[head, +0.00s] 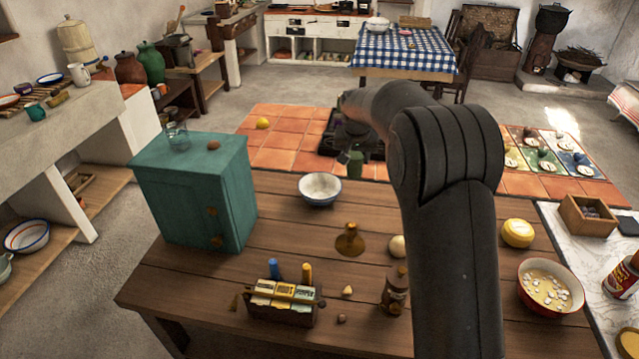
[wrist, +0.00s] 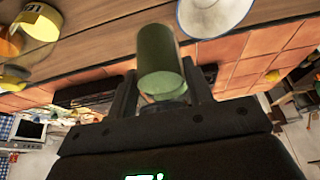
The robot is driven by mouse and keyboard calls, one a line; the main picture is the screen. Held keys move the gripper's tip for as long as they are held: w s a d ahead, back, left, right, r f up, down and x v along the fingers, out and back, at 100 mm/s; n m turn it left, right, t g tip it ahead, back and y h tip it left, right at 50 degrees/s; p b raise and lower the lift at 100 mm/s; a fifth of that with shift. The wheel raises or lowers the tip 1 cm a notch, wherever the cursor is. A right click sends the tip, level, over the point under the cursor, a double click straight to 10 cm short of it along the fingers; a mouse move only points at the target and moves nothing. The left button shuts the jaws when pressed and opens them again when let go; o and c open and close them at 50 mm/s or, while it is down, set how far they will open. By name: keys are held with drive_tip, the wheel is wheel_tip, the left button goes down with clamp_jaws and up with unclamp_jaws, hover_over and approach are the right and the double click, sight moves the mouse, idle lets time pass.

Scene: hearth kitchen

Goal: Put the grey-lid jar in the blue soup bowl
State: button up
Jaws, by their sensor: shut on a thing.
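My gripper (wrist: 162,95) is shut on a green cylindrical jar (wrist: 160,62), which sits between its two fingers in the wrist view. In the head view the jar (head: 356,165) shows small beneath my gripper, just past the table's far edge in the picture. I cannot make out a grey lid clearly. A white bowl with a blue rim (head: 319,189) stands on the wooden table, left of and nearer than the jar. Its rim also shows at the top of the wrist view (wrist: 212,15). The jar and the bowl appear apart. My arm hides part of the table.
A teal cabinet (head: 193,190) stands on the table at left. A brown bottle (head: 394,292), a spice box (head: 282,304) and a brown funnel-like thing (head: 350,240) are nearer. A yellow round (head: 517,233) and a red bowl (head: 550,288) are at right. Bare boards surround the blue-rimmed bowl.

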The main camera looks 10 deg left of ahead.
drive_tip(key=w+a+f, duration=0.1)
drive_tip(key=a+f, duration=0.9)
drive_tip(key=a, duration=0.1)
drive_tip(key=shift+w+f, duration=0.3)
drive_tip(key=shift+w, duration=0.1)
drive_tip(key=shift+f, duration=0.6)
drive_tip(key=o, duration=1.1)
drive_tip(key=shift+c, duration=0.2)
